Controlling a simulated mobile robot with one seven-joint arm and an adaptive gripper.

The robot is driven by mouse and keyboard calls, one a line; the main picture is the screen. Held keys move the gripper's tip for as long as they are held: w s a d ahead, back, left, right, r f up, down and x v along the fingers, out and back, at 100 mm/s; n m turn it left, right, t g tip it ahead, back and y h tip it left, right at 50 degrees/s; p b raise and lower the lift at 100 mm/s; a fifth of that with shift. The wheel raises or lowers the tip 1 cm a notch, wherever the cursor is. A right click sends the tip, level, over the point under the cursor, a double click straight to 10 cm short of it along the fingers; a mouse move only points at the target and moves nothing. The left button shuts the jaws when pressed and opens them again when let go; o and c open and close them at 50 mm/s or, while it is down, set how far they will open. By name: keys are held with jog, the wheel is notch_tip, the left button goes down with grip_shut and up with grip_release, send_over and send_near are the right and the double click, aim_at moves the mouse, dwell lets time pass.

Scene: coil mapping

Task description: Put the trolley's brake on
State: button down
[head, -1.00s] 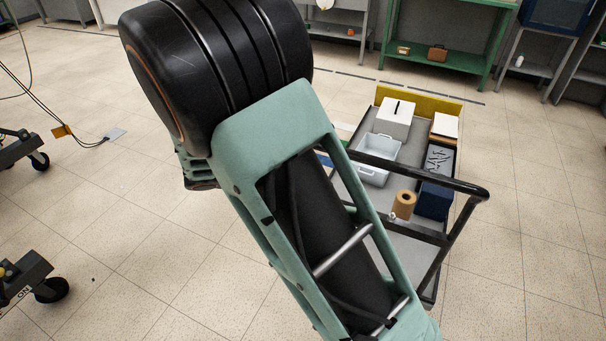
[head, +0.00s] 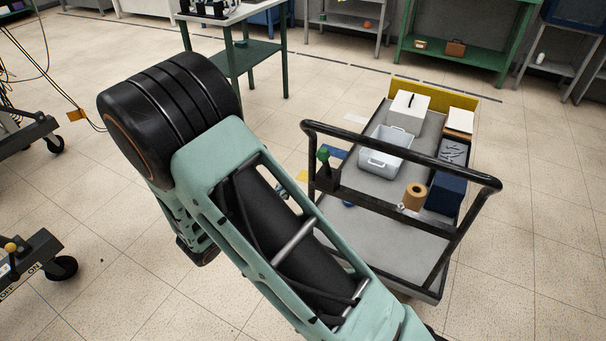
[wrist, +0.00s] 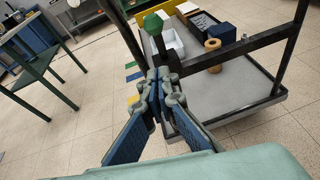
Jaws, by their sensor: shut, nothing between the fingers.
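A lever with a green knob (head: 323,153) stands up at the left post of the handle; the green knob (wrist: 153,23) also shows at the top of the wrist view. My gripper (wrist: 158,88) is shut and empty, its fingertips below the knob in the picture and apart from it. In the head view my arm mostly hides the gripper. The trolley's wheels are hidden.
The trolley carries a white box (head: 408,108), a grey bin (head: 388,152), a brown roll (head: 414,197) and a dark blue box (head: 445,194). A green table (head: 250,57) stands behind. Other wheeled bases (head: 35,265) are at the left.

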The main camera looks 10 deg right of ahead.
send_near(326, 164)
jog(key=f, duration=0.2)
jog(key=shift+w+d+r, duration=0.4)
jog(key=shift+w+r, duration=0.2)
jog(key=shift+w, duration=0.1)
jog(key=shift+w+d+r, duration=0.45)
jog(key=shift+w+r, duration=0.15)
jog(key=shift+w, duration=0.1)
